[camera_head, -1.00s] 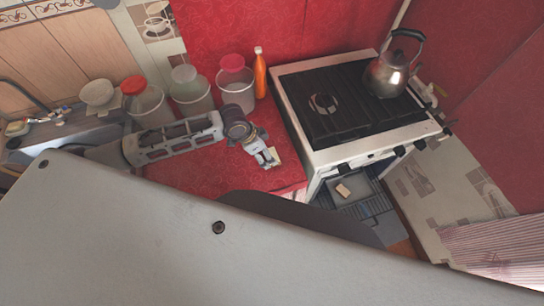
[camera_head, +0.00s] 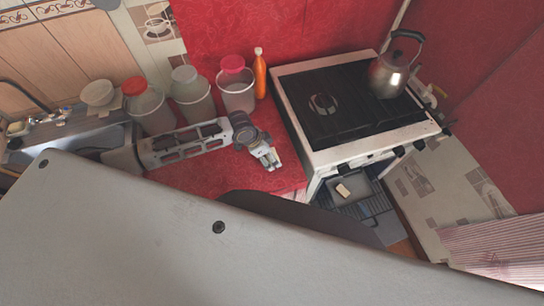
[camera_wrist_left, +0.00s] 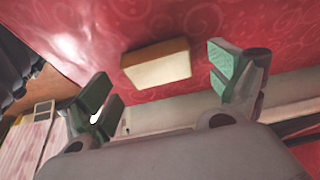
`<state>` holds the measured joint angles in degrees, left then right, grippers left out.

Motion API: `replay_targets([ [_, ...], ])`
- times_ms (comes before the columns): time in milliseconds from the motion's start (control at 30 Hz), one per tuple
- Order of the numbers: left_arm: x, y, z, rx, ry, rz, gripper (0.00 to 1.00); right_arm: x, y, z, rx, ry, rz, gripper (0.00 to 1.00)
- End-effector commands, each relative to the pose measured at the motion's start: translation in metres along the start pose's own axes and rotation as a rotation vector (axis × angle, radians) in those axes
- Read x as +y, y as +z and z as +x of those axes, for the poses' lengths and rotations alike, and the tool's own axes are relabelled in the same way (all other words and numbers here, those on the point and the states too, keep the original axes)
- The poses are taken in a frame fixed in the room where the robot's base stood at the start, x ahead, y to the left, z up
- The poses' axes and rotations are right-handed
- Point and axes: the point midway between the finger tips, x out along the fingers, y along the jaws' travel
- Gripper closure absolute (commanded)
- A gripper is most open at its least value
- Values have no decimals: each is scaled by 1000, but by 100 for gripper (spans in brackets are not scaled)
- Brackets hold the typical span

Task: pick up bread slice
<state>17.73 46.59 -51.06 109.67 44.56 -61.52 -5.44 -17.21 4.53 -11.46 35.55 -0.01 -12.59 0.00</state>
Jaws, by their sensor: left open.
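The bread slice (camera_wrist_left: 157,66) is a pale block with a brown crust, lying on the red counter (camera_wrist_left: 215,22) in the left wrist view. My left gripper (camera_head: 271,161) is open over the counter, close to its front edge by the stove. In the left wrist view its green-padded fingers (camera_wrist_left: 160,85) stand wide apart, with the slice beyond and between them, not touching either finger. In the head view the gripper mostly hides the slice. My right gripper is not in view.
The stove (camera_head: 345,105) with a metal kettle (camera_head: 390,72) stands right of the counter. Its open lower compartment holds a tray (camera_head: 362,184) with a small pale block (camera_head: 343,190). Lidded containers (camera_head: 192,97) and an orange bottle (camera_head: 260,75) stand behind my left arm.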

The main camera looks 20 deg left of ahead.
Motion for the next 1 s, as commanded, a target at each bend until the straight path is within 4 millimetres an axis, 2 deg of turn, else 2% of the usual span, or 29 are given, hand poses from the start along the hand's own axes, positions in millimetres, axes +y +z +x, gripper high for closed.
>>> replay_targets([
  [200,0,0,14,1,0,1,8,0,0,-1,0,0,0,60],
  [700,1,0,16,0,0,1,8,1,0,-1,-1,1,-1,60],
  [1000,1,0,16,0,0,1,45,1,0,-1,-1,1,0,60],
])
